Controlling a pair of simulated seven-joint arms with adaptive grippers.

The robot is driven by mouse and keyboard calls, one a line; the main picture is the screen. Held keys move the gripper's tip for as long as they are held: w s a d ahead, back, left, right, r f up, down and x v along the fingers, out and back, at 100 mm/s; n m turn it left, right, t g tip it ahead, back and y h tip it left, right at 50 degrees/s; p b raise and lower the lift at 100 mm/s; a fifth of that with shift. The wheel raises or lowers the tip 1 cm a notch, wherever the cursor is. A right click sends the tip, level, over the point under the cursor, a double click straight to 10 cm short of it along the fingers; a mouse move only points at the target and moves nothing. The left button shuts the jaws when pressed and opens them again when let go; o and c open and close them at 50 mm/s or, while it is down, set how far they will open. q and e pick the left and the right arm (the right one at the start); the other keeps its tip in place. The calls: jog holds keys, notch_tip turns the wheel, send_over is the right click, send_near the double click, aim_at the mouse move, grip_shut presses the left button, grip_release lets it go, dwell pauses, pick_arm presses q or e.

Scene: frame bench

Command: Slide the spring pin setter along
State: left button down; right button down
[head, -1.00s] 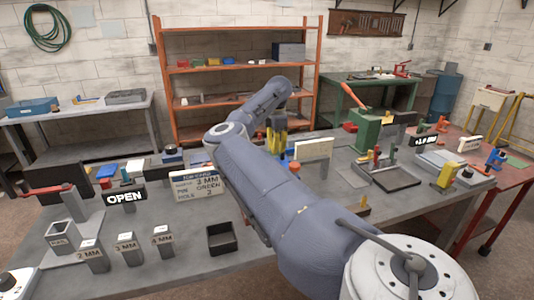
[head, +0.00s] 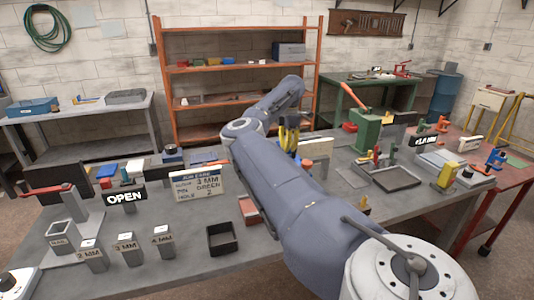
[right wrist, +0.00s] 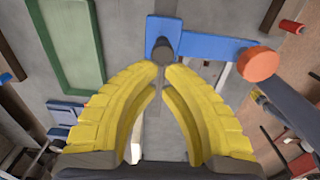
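The blue spring pin setter (right wrist: 208,45) shows in the right wrist view as a blue block and bar with a dark round knob (right wrist: 168,48) and an orange round end (right wrist: 258,64). My right gripper (right wrist: 163,70) has its yellow fingers drawn together at the tips, around the dark knob. In the head view my right gripper (head: 290,135) is over the middle of the bench, and my own arm hides most of the setter. My left gripper is in neither view now.
A job card (head: 195,185), an OPEN sign (head: 125,197) and a dark open tray (head: 221,238) are left of my arm. A green press (head: 368,128) and a flat dark tray (head: 390,178) stand to the right. A green-framed tray (right wrist: 68,45) lies near the setter.

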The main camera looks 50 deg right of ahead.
jog(key=shift+s+d, duration=0.9)
jog(key=shift+d, duration=0.4)
jog(key=shift+s+d, duration=0.95)
jog(key=shift+d, duration=0.35)
jog(key=shift+s+d, duration=0.9)
jog(key=shift+d, duration=0.4)
jog(key=shift+w+a, duration=0.2)
jog(key=shift+a, duration=0.05)
jog(key=shift+w+a, duration=0.25)
jog(key=shift+a, duration=0.15)
notch_tip(320, 180, up, 7)
